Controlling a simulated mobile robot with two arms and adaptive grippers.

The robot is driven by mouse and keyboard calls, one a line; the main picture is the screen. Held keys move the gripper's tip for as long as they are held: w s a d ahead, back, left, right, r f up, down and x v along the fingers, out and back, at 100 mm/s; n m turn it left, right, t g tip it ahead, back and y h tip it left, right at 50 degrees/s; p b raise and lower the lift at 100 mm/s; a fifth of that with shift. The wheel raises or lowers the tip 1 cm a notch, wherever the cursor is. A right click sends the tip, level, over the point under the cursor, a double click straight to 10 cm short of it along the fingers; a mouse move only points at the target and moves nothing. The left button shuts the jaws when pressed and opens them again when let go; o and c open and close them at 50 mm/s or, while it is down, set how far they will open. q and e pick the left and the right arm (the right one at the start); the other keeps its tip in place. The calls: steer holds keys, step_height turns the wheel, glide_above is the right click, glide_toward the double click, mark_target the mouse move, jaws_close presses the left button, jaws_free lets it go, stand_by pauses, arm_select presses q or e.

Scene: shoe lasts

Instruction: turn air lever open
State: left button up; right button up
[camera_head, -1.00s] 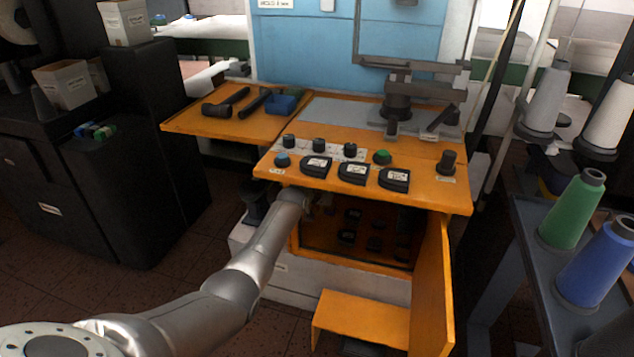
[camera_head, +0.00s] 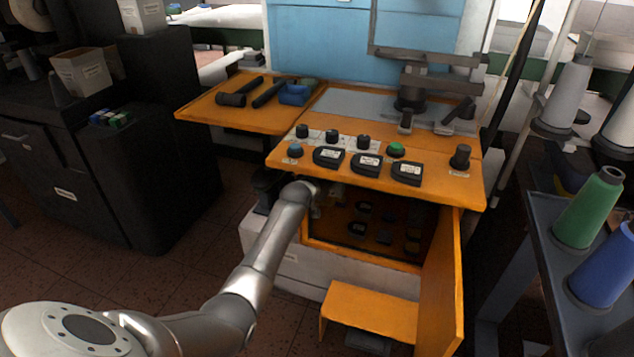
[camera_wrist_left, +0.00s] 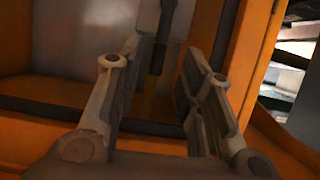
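My left arm reaches from the lower left to the left side of the open orange cabinet (camera_head: 440,285) in the head view. Its gripper (camera_head: 318,203) is small and dark there, at the cabinet opening. In the left wrist view the two fingers of my left gripper (camera_wrist_left: 160,85) stand apart, with a clear gap between them. A thin dark upright piece (camera_wrist_left: 158,48) shows beyond the gap; I cannot tell if it is the air lever. I cannot pick out the air lever in the head view. My right gripper is not in view.
Above the opening is an orange control panel (camera_head: 468,190) with knobs, a green button (camera_head: 396,148) and black labelled units. The cabinet door stands open at its right. An orange step (camera_head: 368,310) sits below. Thread cones (camera_head: 590,205) stand on the right.

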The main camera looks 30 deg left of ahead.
arm_select(q)
steer(key=v, duration=0.7)
steer(key=shift+f, duration=0.1)
stand_by(0.5)
